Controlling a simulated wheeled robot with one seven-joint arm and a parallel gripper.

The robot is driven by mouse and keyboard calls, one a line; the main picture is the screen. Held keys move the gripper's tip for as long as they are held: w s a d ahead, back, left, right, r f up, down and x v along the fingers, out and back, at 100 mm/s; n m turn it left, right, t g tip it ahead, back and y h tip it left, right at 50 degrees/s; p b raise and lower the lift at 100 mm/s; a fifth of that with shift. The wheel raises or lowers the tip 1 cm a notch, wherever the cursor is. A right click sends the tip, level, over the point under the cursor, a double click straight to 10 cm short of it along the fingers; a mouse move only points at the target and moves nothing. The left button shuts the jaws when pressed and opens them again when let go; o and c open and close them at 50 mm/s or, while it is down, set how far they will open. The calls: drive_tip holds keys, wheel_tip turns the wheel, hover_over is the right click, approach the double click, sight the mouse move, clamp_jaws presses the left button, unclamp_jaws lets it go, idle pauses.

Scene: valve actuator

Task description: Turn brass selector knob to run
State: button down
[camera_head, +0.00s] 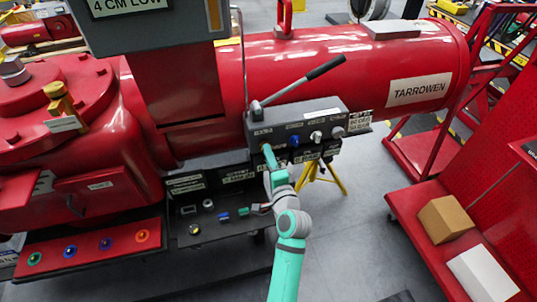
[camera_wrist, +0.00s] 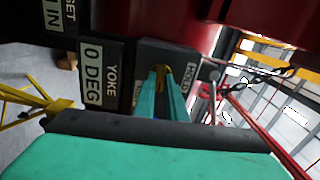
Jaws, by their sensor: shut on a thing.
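The brass selector knob (camera_wrist: 161,72) shows in the wrist view as a small yellow piece between my fingertips, on the dark face of a control box. My gripper (camera_wrist: 163,92) is shut on it, with one teal finger on each side. In the head view my gripper (camera_head: 268,152) reaches the left end of the grey control box (camera_head: 297,118) and mostly hides the knob.
A blue knob (camera_head: 293,141), a white knob (camera_head: 315,136) and a grey knob (camera_head: 337,131) sit right of my gripper on the box. A long lever (camera_head: 300,81) rises above it. A red tank (camera_head: 350,65) stands behind; a yellow stand (camera_head: 322,176) is below.

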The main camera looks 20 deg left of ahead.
idle(0.5)
drive_tip(key=c, duration=1.8)
unclamp_jaws()
drive_tip(key=v, duration=1)
drive_tip(key=shift+s+d, duration=0.25)
drive_tip(key=shift+s, duration=0.1)
